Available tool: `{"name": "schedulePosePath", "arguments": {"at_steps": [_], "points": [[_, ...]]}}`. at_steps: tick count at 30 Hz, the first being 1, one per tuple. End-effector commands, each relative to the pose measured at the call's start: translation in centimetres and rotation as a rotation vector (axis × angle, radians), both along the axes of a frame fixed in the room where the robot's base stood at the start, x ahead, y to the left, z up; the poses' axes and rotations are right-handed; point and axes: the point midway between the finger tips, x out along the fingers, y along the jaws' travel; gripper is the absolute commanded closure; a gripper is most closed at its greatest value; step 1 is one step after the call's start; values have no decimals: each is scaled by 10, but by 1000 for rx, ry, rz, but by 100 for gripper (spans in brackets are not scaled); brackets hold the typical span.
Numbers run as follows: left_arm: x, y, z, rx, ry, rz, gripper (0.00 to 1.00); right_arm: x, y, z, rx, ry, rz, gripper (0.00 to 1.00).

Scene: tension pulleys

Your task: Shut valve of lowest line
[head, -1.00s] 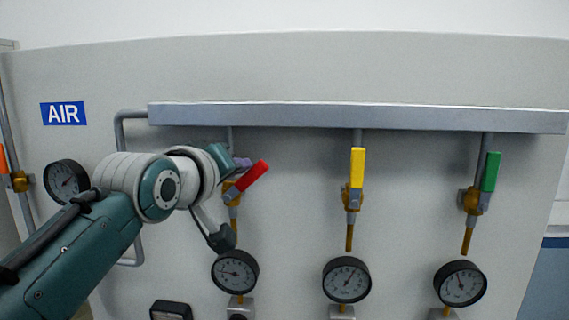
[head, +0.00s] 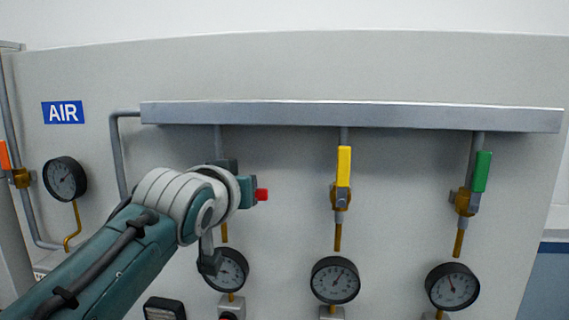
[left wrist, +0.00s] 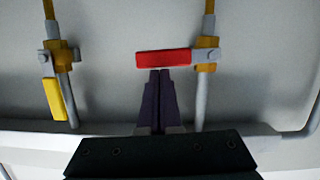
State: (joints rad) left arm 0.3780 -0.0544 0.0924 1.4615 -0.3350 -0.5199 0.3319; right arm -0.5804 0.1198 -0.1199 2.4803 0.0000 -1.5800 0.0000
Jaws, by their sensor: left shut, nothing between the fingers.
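The red valve handle (head: 262,194) lies level, crosswise to its vertical pipe, and its end shows just right of my left wrist. It shows in full in the left wrist view (left wrist: 163,58). My left gripper (left wrist: 160,73) is shut and empty, its fingertips at the handle's edge, touching or nearly so. In the head view my wrist hides the fingers and the valve body. The gauge under the red valve (head: 227,269) is partly covered by my arm. The yellow handle (head: 344,166) and green handle (head: 482,171) stand upright along their pipes, each above a gauge (head: 335,280) (head: 453,287).
A grey horizontal rail (head: 350,115) runs above the valves. At the left are an AIR sign (head: 63,112), another gauge (head: 65,179) and an orange handle (head: 4,155). The panel between the red and yellow lines is clear.

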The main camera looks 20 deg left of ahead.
Motion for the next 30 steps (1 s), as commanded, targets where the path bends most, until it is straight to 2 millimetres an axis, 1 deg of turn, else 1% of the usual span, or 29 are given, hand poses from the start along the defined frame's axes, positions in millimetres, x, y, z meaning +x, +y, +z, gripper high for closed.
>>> {"name": "schedulePosePath", "arguments": {"at_steps": [3, 18, 20, 23, 26, 27, 28, 29, 30], "points": [[-1, 0, -4, -2, 6, 0, 100, 0, 0, -1, 0, 0, 0, 50], [-1, 0, -2, -3, 6, 1, 100, 0, 0, 0, 0, 0, 0, 50], [0, 0, 2, -3, 5, 0, 100, 0, 0, 3, 0, 0, 0, 50], [2, 2, 16, -3, 3, 0, 100, 0, 0, 15, 0, 0, 0, 50], [6, 5, 38, -1, 2, 0, 100, 0, 0, 34, 0, 1, 0, 50], [7, 6, 48, -2, 2, -1, 100, 0, 0, 43, 0, 1, 0, 50], [6, 6, 47, -2, 3, -1, 100, 0, 0, 41, 0, 0, 0, 50], [0, 4, 38, -3, 3, -1, 100, 0, 0, 32, 0, -3, 1, 50], [-6, 3, 39, -4, 2, 0, 100, 1, 0, 29, 1, -5, 0, 50]]}}
